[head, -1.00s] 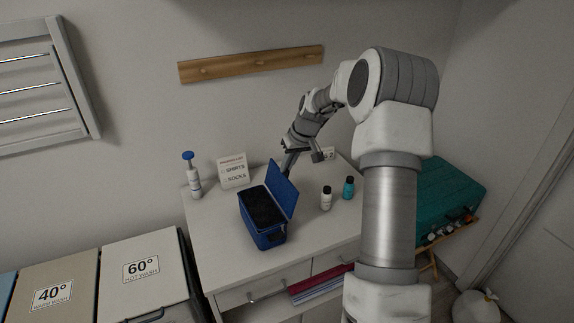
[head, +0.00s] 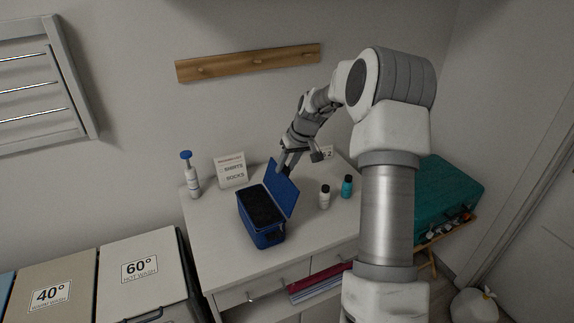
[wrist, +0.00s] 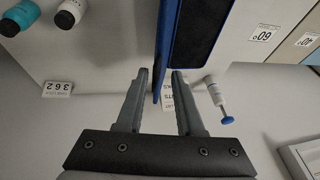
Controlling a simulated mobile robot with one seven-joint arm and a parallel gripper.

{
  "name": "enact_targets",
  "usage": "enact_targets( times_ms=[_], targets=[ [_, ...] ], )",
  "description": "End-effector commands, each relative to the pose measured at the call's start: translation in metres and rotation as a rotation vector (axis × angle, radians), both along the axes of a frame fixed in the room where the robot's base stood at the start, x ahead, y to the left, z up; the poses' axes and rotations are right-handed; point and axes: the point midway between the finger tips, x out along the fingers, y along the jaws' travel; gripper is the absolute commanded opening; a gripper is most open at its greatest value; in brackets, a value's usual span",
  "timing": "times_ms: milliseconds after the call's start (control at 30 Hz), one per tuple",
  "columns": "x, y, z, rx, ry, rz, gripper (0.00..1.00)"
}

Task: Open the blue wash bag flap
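The blue wash bag (head: 268,238) stands on the white cabinet top, with its dark inside showing. Its flap (head: 284,188) is raised and stands up steeply along the bag's right side. My gripper (head: 286,168) is at the flap's upper back edge. In the wrist view, my gripper (wrist: 160,73) has its fingers apart, and the flap (wrist: 157,98) shows nearly edge-on between them. I cannot tell whether a finger touches the flap. The bag (wrist: 199,30) is right of the flap there.
A white pump bottle (head: 193,180) and a sign (head: 231,171) stand at the back left. A white bottle (head: 324,199) and a teal bottle (head: 347,187) stand right of the flap. The cabinet top (head: 215,240) is clear left of the bag.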

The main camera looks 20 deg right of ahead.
Motion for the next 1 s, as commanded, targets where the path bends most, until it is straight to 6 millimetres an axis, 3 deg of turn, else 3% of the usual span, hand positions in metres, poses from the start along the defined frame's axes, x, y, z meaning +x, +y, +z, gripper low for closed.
enact_targets(
  times_ms=[267,700,1000],
  targets=[
    [-0.007,-0.005,0.023,-0.003,-0.006,-0.001,0.36],
    [-0.043,-0.022,0.121,-0.003,-0.005,-0.002,0.36],
    [-0.058,-0.028,0.158,-0.001,-0.001,-0.001,0.36]
  ],
)
